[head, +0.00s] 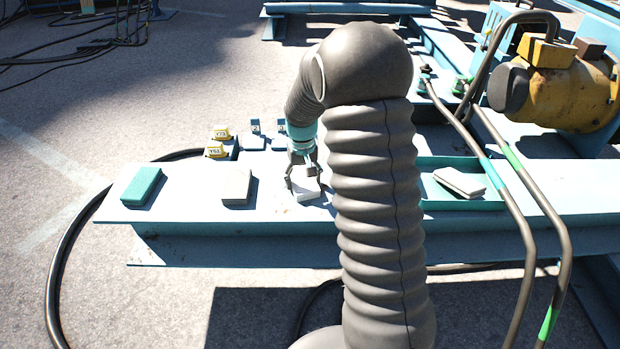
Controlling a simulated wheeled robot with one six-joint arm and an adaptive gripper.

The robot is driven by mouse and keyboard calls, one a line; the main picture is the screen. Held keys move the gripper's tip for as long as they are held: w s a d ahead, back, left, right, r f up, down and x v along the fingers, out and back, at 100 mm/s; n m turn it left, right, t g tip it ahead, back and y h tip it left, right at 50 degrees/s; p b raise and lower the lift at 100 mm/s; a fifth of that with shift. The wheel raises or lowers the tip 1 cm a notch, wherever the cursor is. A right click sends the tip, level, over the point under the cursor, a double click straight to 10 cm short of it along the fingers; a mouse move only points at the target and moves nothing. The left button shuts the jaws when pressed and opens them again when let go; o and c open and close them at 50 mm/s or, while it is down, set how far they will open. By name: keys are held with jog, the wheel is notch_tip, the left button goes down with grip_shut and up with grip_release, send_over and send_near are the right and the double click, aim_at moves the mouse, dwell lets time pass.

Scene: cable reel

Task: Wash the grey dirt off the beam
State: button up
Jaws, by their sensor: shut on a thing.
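The pale blue beam (170,211) runs across the middle of the head view, with its flat top facing up. My gripper (305,184) points down over the beam top, left of my arm's ribbed sleeve. My arm hides part of the beam to the right.
A teal block (141,186) and a whitish block (237,187) lie on the beam at left. Behind them are yellow tags (216,151) and small blue blocks. At right, a shallow teal tray (434,194) holds a pale block (460,182). Hoses (527,190) cross the beam's right side.

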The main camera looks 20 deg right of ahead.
jog(key=shift+w+a+f, duration=0.1)
jog(key=shift+w+a, duration=0.1)
jog(key=shift+a, duration=0.5)
jog(key=shift+w+a, duration=0.25)
jog(key=shift+a, duration=0.45)
jog(key=shift+w+a+f, duration=0.1)
jog(key=shift+w+a, duration=0.1)
jog(key=shift+a, duration=0.5)
jog(key=shift+r, duration=0.1)
jog(key=shift+r, duration=3)
notch_tip(320, 180, up, 3)
